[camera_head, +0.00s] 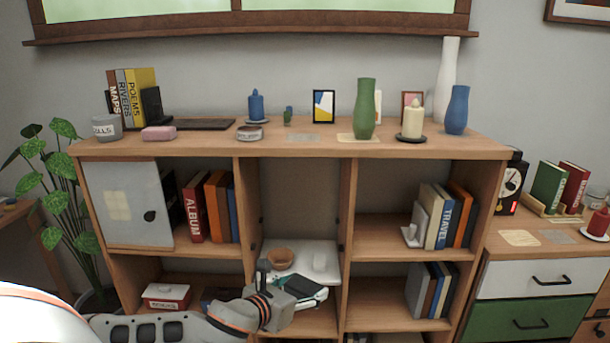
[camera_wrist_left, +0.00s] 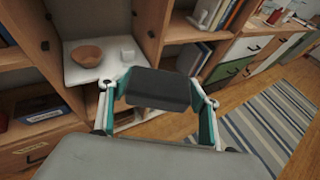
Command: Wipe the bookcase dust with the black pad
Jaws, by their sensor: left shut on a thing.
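The wooden bookcase (camera_head: 205,150) spans the head view. Its top bears a grey patch (camera_head: 303,138) and a beige patch (camera_head: 358,138), and a pale patch (camera_head: 117,206) marks its grey door. I cannot tell for sure which patches are dust. My left gripper (camera_head: 308,292) is in front of the lower middle compartments. In the left wrist view it is shut on the black pad (camera_wrist_left: 158,88), which sits between its two teal fingers, clear of the shelves. My right gripper is not in view.
A brown bowl (camera_head: 279,258) and a white cup stand on a white shelf board (camera_head: 300,268) behind the gripper. The green vase (camera_head: 364,108), cream candle (camera_head: 412,118) and small tin (camera_head: 249,132) stand near the top patches. A striped rug (camera_wrist_left: 255,125) lies on the floor.

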